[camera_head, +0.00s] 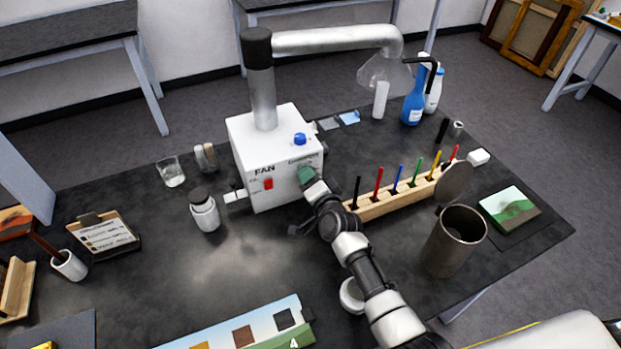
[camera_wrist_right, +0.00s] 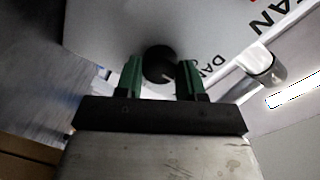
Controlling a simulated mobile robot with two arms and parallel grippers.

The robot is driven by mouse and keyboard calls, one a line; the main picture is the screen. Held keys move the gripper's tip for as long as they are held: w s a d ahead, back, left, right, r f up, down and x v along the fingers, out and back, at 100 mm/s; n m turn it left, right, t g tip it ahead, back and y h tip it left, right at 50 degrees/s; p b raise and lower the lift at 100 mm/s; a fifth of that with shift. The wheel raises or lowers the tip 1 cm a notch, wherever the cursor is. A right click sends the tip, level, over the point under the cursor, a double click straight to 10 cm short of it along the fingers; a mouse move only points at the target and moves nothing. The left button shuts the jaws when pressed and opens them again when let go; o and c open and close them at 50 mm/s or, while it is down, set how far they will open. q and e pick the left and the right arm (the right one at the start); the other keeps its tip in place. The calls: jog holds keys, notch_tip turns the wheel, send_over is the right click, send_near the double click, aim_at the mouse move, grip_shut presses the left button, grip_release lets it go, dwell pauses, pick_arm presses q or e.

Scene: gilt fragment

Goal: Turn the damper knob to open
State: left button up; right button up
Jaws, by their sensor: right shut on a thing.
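The white fan box (camera_head: 250,150) stands on the dark table, with a red switch (camera_head: 268,184) on its front and a blue knob (camera_head: 299,139) on top. My right gripper (camera_head: 306,176) is at the right part of the box's front, its green fingers against the panel. In the right wrist view, the dark round damper knob (camera_wrist_right: 158,64) sits between the green fingertips of the gripper (camera_wrist_right: 160,78), beside partly visible lettering. The fingers are shut on it. The gripper hides the knob in the head view. My left gripper is not in view.
A wooden rack (camera_head: 400,199) with several coloured sticks stands right of my right arm, with a dark metal cup (camera_head: 453,243) nearby. A white jar (camera_head: 204,212) and a glass (camera_head: 171,172) stand left of the box. The table's front-left middle is clear.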

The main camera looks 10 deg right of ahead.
dwell(0.4)
jog(key=o, duration=0.9)
jog(key=b+v, duration=0.1)
jog(key=v, duration=0.9)
jog(key=shift+s+d, duration=0.1)
jog(key=shift+s, duration=0.25)
